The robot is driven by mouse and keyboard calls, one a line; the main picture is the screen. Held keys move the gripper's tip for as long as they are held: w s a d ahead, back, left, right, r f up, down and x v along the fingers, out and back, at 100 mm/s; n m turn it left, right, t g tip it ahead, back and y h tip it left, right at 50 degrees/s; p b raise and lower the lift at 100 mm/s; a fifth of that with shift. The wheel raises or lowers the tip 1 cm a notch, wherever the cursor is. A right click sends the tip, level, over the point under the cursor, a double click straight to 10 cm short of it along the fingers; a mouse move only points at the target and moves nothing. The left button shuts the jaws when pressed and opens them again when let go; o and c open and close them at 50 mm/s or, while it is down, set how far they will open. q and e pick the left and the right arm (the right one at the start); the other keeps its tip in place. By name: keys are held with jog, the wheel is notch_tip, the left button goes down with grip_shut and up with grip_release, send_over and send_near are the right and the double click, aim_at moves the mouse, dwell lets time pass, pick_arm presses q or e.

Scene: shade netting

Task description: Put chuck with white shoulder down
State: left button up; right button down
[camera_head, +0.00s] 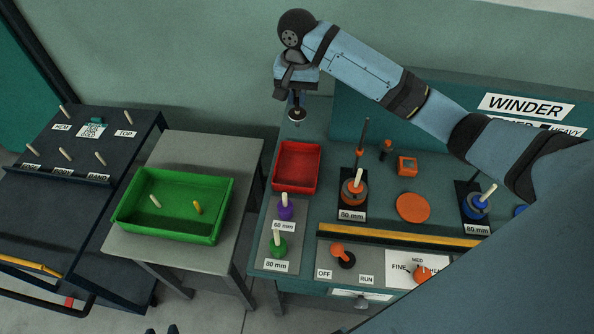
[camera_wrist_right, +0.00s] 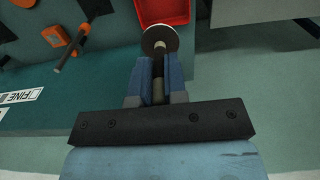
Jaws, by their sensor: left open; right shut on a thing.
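My right gripper (camera_head: 297,88) is shut on a chuck with a pale disc-shaped shoulder (camera_head: 297,114), and holds it in the air behind the red tray. In the right wrist view the chuck's dark shaft sits between the fingers (camera_wrist_right: 158,85) and its pale shoulder (camera_wrist_right: 160,39) extends beyond them. The red tray (camera_head: 297,183) looks empty in the head view, and its corner shows past the chuck in the wrist view (camera_wrist_right: 172,12). My left gripper is not in view.
A purple chuck (camera_head: 286,211) and green chuck (camera_head: 278,247) stand on a grey plate. Orange (camera_head: 354,189) and blue (camera_head: 474,207) chucks stand farther right. A green tray (camera_head: 170,232) on the side table holds two pegs. A yellow-edged panel (camera_head: 400,239) spans the front.

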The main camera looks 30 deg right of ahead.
aim_at(297, 113)
notch_tip(297, 113, down, 20)
jog(key=shift+w+r, duration=0.1)
jog(key=shift+r, duration=0.05)
jog(key=c, duration=1.2)
grip_release()
pick_arm(q)
jog(key=shift+w+r, duration=0.3)
jog(key=shift+w, duration=0.05)
pick_arm(e)
jog(key=shift+o, duration=0.2)
notch_tip(297, 113, up, 11)
jog(key=shift+f, duration=0.15)
jog(key=shift+r, duration=0.75)
